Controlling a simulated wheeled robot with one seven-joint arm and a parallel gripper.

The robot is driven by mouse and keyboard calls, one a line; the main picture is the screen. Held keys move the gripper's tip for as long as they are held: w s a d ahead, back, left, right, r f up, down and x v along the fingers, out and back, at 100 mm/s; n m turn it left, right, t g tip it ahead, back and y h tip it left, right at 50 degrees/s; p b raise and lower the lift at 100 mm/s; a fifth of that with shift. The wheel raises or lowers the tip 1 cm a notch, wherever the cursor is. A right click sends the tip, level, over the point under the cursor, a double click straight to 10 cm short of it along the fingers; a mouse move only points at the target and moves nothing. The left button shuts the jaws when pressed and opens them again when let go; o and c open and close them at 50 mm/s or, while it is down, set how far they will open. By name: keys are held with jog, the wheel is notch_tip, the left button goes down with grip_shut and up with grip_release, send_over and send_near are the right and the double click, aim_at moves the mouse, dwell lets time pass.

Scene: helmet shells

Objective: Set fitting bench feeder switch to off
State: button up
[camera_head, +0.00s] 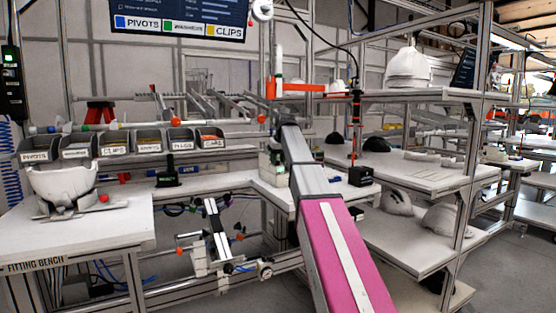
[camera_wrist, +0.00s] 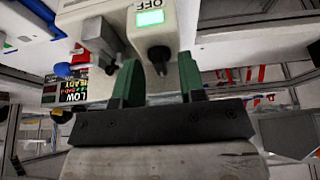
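The feeder switch shows in the wrist view as a pale housing (camera_wrist: 152,30) with an OFF label, a lit green window (camera_wrist: 150,18) and a small dark lever (camera_wrist: 159,58). The label reads upside down. My gripper (camera_wrist: 159,70) has two green fingers standing apart, one on each side of the lever in the picture. The fingers do not visibly pinch the lever; whether one touches it I cannot tell. In the head view my arm covers the gripper and the switch. The fitting bench (camera_head: 110,232) is at the left, its name on the front edge.
Beside the switch in the wrist view are a sign reading LOW and READY (camera_wrist: 72,92) and a blue knob (camera_wrist: 62,69). In the head view, labelled bins (camera_head: 118,148) line the bench's back. Shelves with helmet shells (camera_head: 408,68) stand right of my arm.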

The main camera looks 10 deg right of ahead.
grip_shut()
jog(key=shift+m, duration=0.4)
jog(key=m+h, duration=0.1)
jog(key=m, duration=0.3)
jog(key=shift+a+h, duration=0.2)
jog(key=shift+h, duration=0.2)
jog(key=m+h, duration=0.1)
jog(key=m, duration=0.3)
jog(key=shift+a+h, duration=0.15)
jog(key=shift+h, duration=0.25)
jog(key=m, duration=0.2)
jog(key=m+g+h, duration=0.1)
jog(key=m, duration=0.2)
jog(key=shift+w+a, duration=0.1)
jog(key=shift+w, duration=0.1)
jog(key=m+g+h, duration=0.1)
jog(key=m, duration=0.3)
jog(key=shift+g, duration=0.4)
